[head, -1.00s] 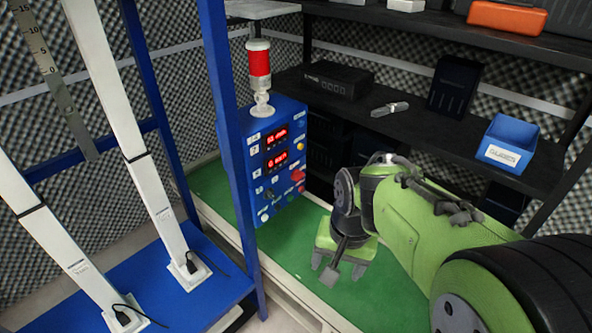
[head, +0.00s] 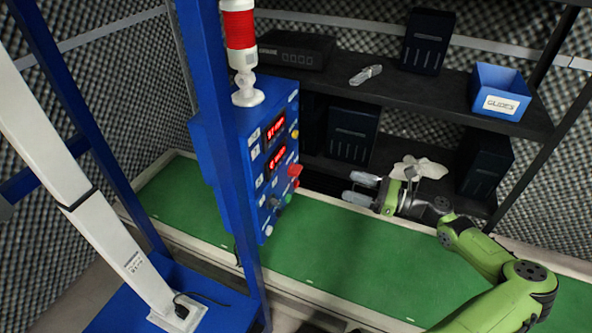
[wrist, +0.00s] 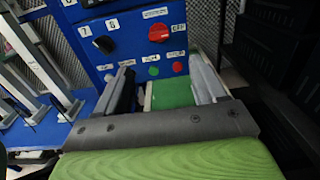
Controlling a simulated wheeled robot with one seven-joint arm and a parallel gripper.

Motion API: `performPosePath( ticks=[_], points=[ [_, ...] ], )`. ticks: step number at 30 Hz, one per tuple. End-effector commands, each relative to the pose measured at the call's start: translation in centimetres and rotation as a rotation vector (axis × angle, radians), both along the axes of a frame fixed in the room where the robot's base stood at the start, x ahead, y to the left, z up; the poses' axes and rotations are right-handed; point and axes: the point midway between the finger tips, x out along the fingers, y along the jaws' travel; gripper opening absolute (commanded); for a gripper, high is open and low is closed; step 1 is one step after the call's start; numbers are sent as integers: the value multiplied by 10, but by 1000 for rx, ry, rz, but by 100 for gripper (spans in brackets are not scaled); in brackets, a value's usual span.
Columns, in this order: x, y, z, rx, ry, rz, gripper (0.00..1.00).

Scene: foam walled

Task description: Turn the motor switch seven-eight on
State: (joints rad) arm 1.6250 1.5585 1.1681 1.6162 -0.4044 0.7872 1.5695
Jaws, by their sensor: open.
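The blue control panel (head: 235,130) stands by the green conveyor. Its switches face right. A small dark knob (wrist: 104,44) sits beside a white label that seems to read 7, at the upper left of the wrist view. A large red knob (wrist: 158,33) is right of it, and also shows in the head view (head: 294,170).
A green button (wrist: 153,71) and a red button (wrist: 178,66) sit below the red knob. Two red displays (head: 275,142) glow on the panel. A blue post (head: 233,200) stands at its left. Dark shelves (head: 440,105) with a blue bin (head: 498,82) are behind my gripper.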

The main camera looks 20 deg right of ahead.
Motion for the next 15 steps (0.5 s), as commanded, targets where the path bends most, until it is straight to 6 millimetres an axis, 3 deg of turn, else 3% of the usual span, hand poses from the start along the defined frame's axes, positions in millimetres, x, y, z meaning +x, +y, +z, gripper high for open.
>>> performPosePath(
  ticks=[15],
  points=[
    [84, 87, -3, -5, 1, 11, 70]
  ],
)
